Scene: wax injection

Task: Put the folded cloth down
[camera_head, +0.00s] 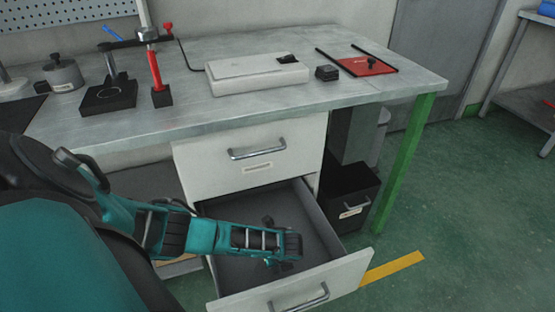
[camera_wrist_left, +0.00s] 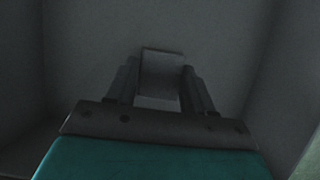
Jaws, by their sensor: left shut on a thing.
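My left gripper (camera_head: 284,246) reaches down into the open lower drawer (camera_head: 222,268). It also shows in the left wrist view (camera_wrist_left: 160,88), where its two fingers are shut on a small grey block-like thing, which I take to be the folded cloth (camera_wrist_left: 162,70). The cloth is between the fingers, with the dim drawer interior around it. Whether it touches the drawer floor I cannot tell. In the head view the cloth is hidden by the gripper. My right gripper is in neither view.
The drawer's walls and front panel (camera_head: 345,285) stand close around the gripper. A closed drawer (camera_head: 285,165) and the workbench top (camera_head: 195,115) are above. The bench holds a white flat box (camera_head: 240,82), a red plate (camera_head: 367,67) and a clamp stand (camera_head: 157,75).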

